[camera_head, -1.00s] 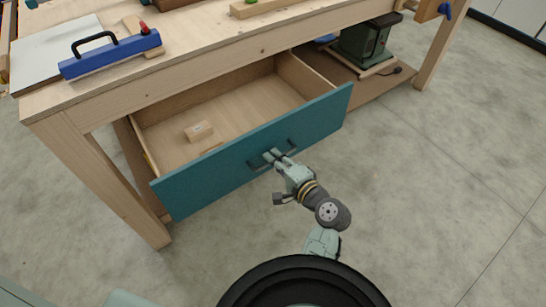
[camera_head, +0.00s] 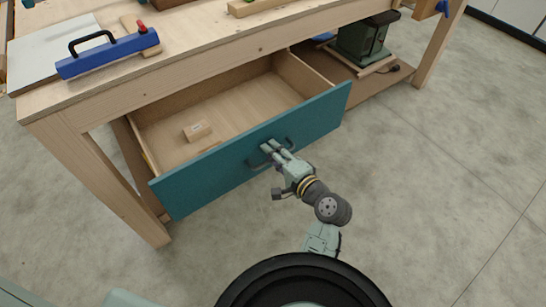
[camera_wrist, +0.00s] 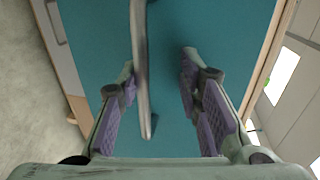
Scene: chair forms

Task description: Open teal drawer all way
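The teal drawer (camera_head: 215,176) under the workbench is pulled well out, showing its wooden inside. Its dark bar handle (camera_head: 256,166) is on the middle of the teal front. My gripper (camera_head: 269,148) is at this handle. In the wrist view, the handle bar (camera_wrist: 141,70) runs between the two spread fingers of my gripper (camera_wrist: 160,75). The bar is close to the left finger, with a clear gap to the right finger. The teal front (camera_wrist: 220,35) fills most of the wrist view. Whether the left finger touches the bar cannot be told.
A small wooden block (camera_head: 197,131) lies in the drawer. The wooden workbench (camera_head: 200,70) carries a blue tool with a black handle (camera_head: 108,52). A green machine (camera_head: 363,40) sits on the lower shelf at right. The floor (camera_head: 430,170) right of my arm is clear.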

